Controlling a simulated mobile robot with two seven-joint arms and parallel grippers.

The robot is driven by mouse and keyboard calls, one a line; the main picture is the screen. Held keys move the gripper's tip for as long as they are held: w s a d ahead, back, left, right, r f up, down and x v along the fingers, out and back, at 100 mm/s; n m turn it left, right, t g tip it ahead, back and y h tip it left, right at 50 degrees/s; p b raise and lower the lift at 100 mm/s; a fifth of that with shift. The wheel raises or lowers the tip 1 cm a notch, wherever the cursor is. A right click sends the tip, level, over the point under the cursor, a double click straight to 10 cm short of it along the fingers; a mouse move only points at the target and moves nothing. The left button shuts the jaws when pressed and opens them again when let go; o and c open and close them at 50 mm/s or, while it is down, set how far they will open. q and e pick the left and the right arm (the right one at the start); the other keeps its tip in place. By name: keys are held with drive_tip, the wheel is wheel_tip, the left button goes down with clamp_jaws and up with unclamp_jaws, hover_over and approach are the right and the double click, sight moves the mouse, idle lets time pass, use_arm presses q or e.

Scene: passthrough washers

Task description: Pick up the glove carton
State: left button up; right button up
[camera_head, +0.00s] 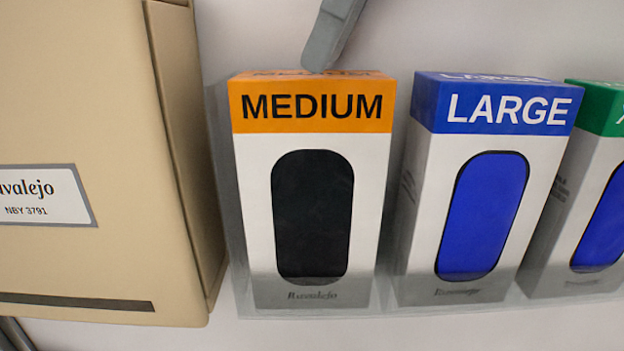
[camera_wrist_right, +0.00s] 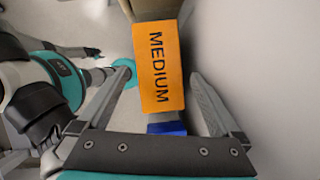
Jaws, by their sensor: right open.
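The medium glove carton (camera_head: 312,185) stands upright on a clear shelf in the head view. It is white with an orange top band and a dark oval window. In the right wrist view its orange face (camera_wrist_right: 158,67) lies between my spread fingers. My right gripper (camera_wrist_right: 160,74) is open and empty, above the carton. One finger of the right gripper (camera_head: 335,35) shows in the head view, its tip at the carton's top back edge; whether it touches is unclear.
A blue-banded large carton (camera_head: 485,185) stands close to the right, with a green-banded carton (camera_head: 600,200) beyond. A beige dispenser (camera_head: 90,120) stands close on the left. A pale wall is behind. The clear shelf (camera_head: 420,308) runs under the cartons.

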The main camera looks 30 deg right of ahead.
sight(312, 91)
drive_tip(key=x, duration=0.4)
drive_tip(key=shift+a+f+p, duration=0.2)
drive_tip(key=shift+f+p, duration=0.1)
drive_tip(key=shift+f, duration=0.05)
drive_tip(key=shift+f, duration=0.25)
drive_tip(key=shift+c, duration=0.2)
idle(0.3)
clamp_jaws()
idle(0.6)
